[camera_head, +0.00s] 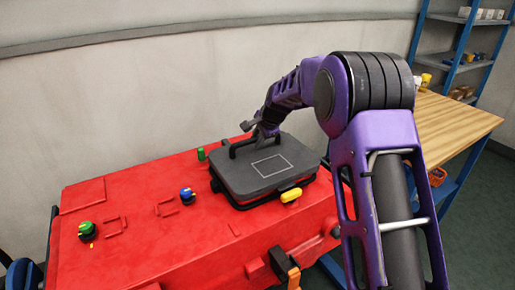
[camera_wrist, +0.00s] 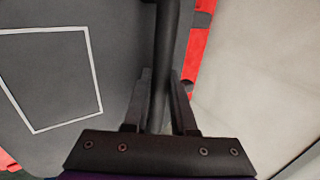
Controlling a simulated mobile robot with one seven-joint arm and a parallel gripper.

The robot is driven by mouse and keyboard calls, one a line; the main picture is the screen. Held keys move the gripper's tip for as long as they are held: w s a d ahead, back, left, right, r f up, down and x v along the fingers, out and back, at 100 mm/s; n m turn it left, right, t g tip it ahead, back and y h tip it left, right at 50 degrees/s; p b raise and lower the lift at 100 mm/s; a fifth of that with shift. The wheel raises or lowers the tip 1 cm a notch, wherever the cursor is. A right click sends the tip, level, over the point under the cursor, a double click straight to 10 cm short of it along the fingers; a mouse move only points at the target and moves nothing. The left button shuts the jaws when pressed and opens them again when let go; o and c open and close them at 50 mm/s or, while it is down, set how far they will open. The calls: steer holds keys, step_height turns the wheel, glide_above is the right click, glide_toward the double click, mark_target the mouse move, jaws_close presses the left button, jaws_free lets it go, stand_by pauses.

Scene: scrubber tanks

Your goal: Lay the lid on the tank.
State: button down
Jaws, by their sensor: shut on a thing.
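The dark grey lid (camera_head: 262,170), marked with a pale rectangle, lies roughly level over the black rim of the opening in the red tank (camera_head: 135,240). It fills the left of the wrist view (camera_wrist: 45,80). My gripper (camera_head: 262,136) is above the lid's far edge, shut on its black bar handle (camera_wrist: 167,35). In the wrist view the fingers (camera_wrist: 160,95) stand on either side of the bar. The lid hides the opening. I cannot tell whether it rests fully on the rim or is slightly above it.
A yellow latch (camera_head: 291,195) is at the lid's near right edge. Green (camera_head: 87,228) and blue-yellow (camera_head: 187,195) knobs and a green post (camera_head: 201,154) stand on the tank top. A pale wall (camera_head: 120,110) is behind; a wooden bench (camera_head: 450,125) is right.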

step_height(320, 180, up, 7)
steer(key=shift+f+p, duration=0.15)
steer(key=shift+p, duration=0.2)
steer(key=shift+w+a+f+b, duration=0.1)
steer(key=shift+f+b, duration=0.55)
steer(key=shift+f, duration=0.75)
steer(key=shift+w+a+f+b, duration=0.1)
steer(key=shift+f+b, duration=0.5)
steer(key=shift+f, duration=0.8)
steer(key=shift+f, duration=0.1)
steer(key=shift+f+b, duration=0.3)
steer(key=shift+f, duration=0.3)
steer(key=shift+f, duration=0.15)
steer(key=shift+f+b, duration=0.3)
steer(key=shift+f, duration=0.25)
steer(key=shift+f, duration=0.1)
steer(key=shift+f, duration=0.3)
